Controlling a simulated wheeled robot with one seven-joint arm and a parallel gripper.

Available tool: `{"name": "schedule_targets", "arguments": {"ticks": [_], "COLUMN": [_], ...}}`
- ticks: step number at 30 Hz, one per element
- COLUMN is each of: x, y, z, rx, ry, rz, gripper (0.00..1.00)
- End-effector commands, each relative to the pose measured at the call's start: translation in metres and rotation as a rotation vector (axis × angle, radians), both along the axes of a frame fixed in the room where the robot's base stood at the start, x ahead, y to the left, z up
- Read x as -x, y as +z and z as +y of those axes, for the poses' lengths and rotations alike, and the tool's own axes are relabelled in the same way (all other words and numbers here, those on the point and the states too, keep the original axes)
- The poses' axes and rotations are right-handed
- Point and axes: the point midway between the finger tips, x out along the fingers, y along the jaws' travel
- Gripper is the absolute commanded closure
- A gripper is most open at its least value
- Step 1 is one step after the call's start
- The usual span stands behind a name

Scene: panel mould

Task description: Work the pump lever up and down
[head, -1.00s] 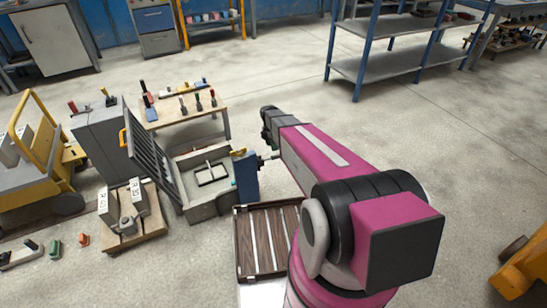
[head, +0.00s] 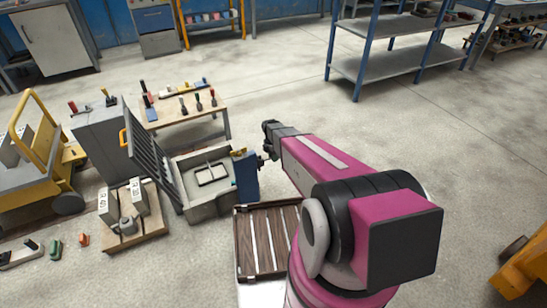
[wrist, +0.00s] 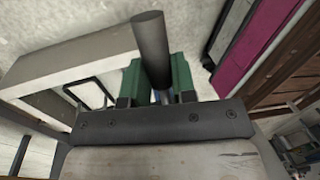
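The pump (head: 246,175) is a blue upright block at the right end of a grey open tank (head: 208,203). Its lever is mostly hidden by my gripper in the head view. In the wrist view the lever (wrist: 151,45) is a thick dark round bar between the two green fingers. My gripper (head: 265,155) is just right of the pump's top. The fingers (wrist: 160,85) sit close on both sides of the lever and look shut on it. Their contact faces are partly hidden by the lever.
A slatted grey panel (head: 155,160) leans at the tank's left. A brown slatted pallet (head: 240,245) lies below the pump. A low tool table (head: 165,120) stands behind the tank, and weights on a wooden pallet (head: 150,230) are at left. The floor behind my arm is clear.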

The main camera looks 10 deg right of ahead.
Motion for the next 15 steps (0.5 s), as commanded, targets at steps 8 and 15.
{"name": "schedule_targets", "arguments": {"ticks": [8, 15], "x": [0.0002, 0.001], "y": [0.0015, 0.0101], "z": [0.0002, 0.0015], "rx": [0.012, 0.107], "ry": [0.001, 0.003], "rz": [-0.004, -0.036], "gripper": [1.0, 1.0]}}
